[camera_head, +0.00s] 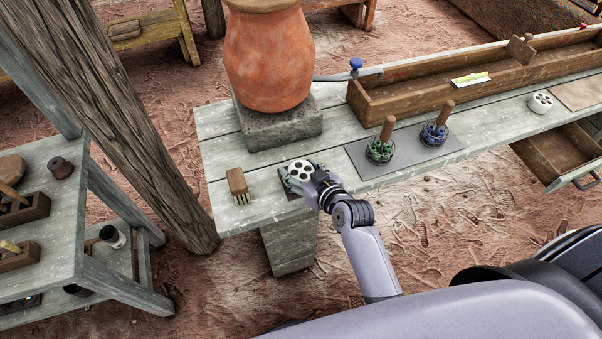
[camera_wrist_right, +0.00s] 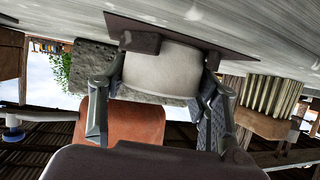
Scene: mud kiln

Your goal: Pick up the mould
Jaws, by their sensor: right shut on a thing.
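The mould (camera_head: 301,168) is a short white cylinder with several dark round holes in its top. It is over a small dark mat at the near left part of the grey plank bench (camera_head: 226,208). My right gripper (camera_head: 302,181) is shut on it, with a finger on either side. In the right wrist view, which is upside down, the mould's pale side (camera_wrist_right: 162,72) fills the space between the fingers, close to the dark mat (camera_wrist_right: 205,38). I cannot tell whether it touches the mat. My left gripper is not in view.
A wooden brush (camera_head: 237,182) lies just left of the mould. A clay jar (camera_head: 266,60) on a stone block (camera_head: 278,128) stands behind. Two wire holders (camera_head: 380,151) (camera_head: 434,134) with wooden-handled tools stand right. Another white holed cylinder (camera_head: 540,102) sits far right.

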